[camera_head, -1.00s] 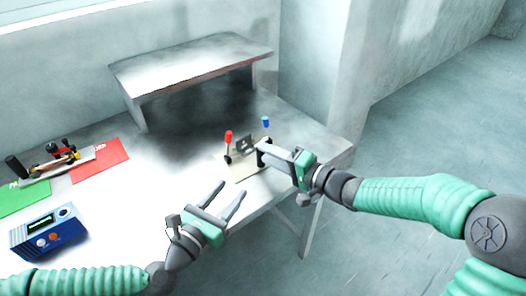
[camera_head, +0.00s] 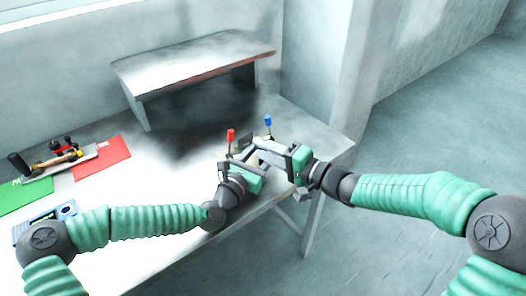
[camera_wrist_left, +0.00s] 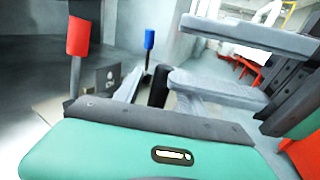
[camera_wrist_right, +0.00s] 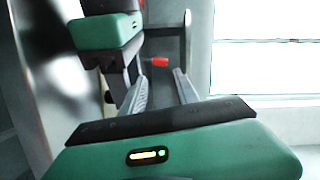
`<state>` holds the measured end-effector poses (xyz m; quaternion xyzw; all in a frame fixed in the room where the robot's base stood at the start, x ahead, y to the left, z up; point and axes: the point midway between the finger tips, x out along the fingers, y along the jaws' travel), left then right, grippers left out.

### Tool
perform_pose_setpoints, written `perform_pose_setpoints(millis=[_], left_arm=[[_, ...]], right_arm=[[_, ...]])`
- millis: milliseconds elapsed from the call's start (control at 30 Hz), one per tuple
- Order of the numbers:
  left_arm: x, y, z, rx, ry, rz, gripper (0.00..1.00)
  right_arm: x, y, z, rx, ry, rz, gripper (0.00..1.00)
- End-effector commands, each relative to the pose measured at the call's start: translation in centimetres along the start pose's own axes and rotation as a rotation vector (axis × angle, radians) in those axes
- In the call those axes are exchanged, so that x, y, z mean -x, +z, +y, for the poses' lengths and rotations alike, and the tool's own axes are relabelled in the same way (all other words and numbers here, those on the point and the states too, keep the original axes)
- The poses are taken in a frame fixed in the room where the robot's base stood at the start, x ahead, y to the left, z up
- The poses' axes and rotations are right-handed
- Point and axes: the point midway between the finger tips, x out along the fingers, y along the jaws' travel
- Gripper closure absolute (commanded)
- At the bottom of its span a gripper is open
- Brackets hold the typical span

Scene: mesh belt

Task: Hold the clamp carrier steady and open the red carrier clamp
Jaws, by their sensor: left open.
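The red clamp handle (camera_head: 231,135) stands upright on the clamp carrier, near the table's right end. In the left wrist view the red handle (camera_wrist_left: 78,37) leans slightly, beside a grey block with a logo (camera_wrist_left: 108,77). A blue handle (camera_head: 268,121) stands behind it to the right. My left gripper (camera_head: 234,157) is open, close in front of the red handle; its fingers are partly hidden. My right gripper (camera_head: 258,148) reaches in from the right beside the carrier. Its fingers (camera_wrist_right: 160,88) are apart in the right wrist view, with nothing clearly gripped. The carrier is mostly hidden by the grippers.
A grey raised shelf (camera_head: 195,65) stands behind on the table. At the left lie a red mat (camera_head: 102,160), a green mat (camera_head: 25,195) and a tool assembly (camera_head: 60,155). A blue box (camera_head: 66,211) is partly behind my left arm. The two grippers are very close together.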

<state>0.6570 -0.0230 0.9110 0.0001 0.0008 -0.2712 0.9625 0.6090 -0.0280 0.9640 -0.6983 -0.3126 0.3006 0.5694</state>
Motion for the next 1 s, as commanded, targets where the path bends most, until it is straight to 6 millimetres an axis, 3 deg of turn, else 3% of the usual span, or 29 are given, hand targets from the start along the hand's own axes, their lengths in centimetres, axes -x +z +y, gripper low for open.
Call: perform_pose_setpoints(millis=[267,667,1000], left_arm=[[-0.37,0.01,-0.04,0.000,-0.001,0.000,0.52],[-0.34,0.00,-0.02,0.001,0.000,0.000,1.00],[-0.33,0.01,-0.02,0.001,0.000,0.000,1.00]], right_arm=[[0.01,0.00,-0.01,0.000,0.000,0.000,0.64],[0.01,0.00,0.00,0.000,0.000,0.000,0.64],[0.01,0.00,0.00,0.000,0.000,0.000,0.64]])
